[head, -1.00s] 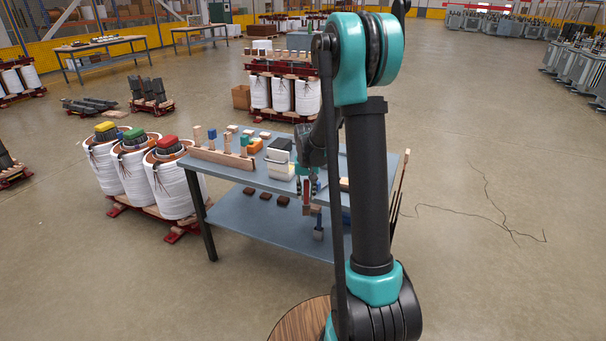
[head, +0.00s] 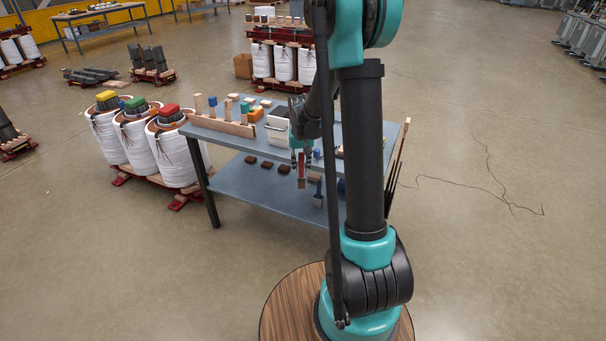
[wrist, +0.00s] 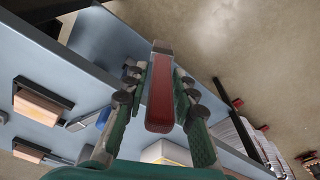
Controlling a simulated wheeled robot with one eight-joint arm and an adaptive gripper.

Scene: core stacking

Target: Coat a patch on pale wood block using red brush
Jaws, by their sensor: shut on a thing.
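My gripper (wrist: 160,95) is shut on the red brush (wrist: 160,100), whose red body stands between the two green fingers with a grey end pointing away. In the head view my gripper (head: 301,168) hangs at the near edge of the blue-grey table (head: 230,135), with the red brush (head: 301,184) pointing down in front of that edge. In the wrist view a tan wood block (wrist: 42,105) sits in a dark holder on the left, away from the brush. I cannot tell whether it is the pale wood block. No contact between brush and a block shows.
A long wooden rack (head: 222,126) and a white bin (head: 278,131) stand on the table. A blue-handled brush (head: 318,190) is below the gripper's right side. Dark blocks (head: 267,164) lie on the lower shelf.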

